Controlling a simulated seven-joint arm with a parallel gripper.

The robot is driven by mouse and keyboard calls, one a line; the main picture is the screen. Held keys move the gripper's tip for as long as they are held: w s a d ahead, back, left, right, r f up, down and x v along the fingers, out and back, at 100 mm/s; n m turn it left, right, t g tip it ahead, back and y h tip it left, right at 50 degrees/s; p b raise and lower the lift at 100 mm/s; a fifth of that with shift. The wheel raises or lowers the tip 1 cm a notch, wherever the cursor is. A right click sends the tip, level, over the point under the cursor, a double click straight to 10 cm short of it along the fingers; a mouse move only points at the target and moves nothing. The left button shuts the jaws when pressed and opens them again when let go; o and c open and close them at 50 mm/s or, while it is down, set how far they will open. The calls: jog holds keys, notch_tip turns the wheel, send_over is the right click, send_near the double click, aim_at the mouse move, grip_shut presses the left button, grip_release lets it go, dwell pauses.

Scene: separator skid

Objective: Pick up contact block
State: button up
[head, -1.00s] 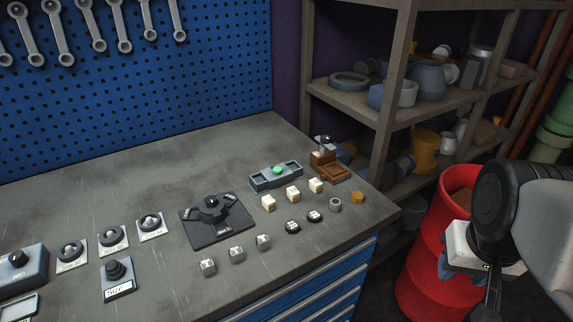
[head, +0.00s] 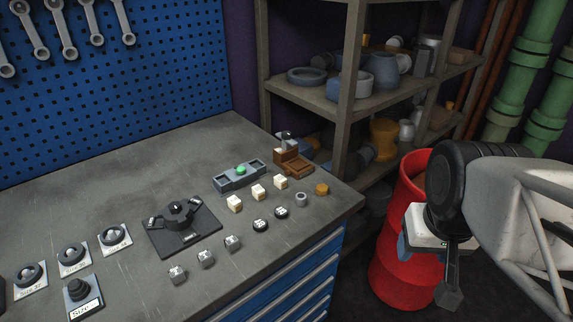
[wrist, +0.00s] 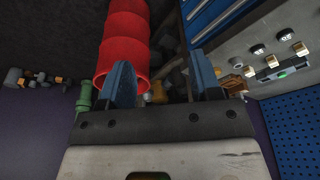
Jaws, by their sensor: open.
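Several small blocks stand on the grey workbench (head: 110,180) in the head view; I cannot tell for sure which is the contact block. Cream blocks (head: 259,192) form a row near the bench's right end. Grey metallic blocks (head: 206,259) form a row nearer the front edge. My gripper (head: 420,250) is off the bench to the right, in front of the red drum. In the wrist view my gripper (wrist: 163,82) is open, its blue fingers apart with nothing between them. The cream blocks show there (wrist: 272,61) at the upper right, apart from the fingers.
A black fixture (head: 183,230), a grey tray with a green button (head: 240,174) and a brown wooden holder (head: 294,163) stand on the bench. A red drum (head: 388,277) stands beside the bench, a loaded shelf (head: 350,110) behind. The bench's rear left is clear.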

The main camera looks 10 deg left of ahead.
jog(key=n+g, duration=0.3)
jog(key=n, duration=0.6)
send_over(281, 179)
jog(key=f, duration=0.8)
jog(key=shift+s+d+f, duration=0.15)
jog(key=shift+d+f, duration=0.15)
jog(key=shift+w+a+f+n, duration=0.2)
jog(key=shift+a+f+n, duration=0.1)
jog(key=shift+a, duration=0.05)
jog(key=shift+f, duration=1.25)
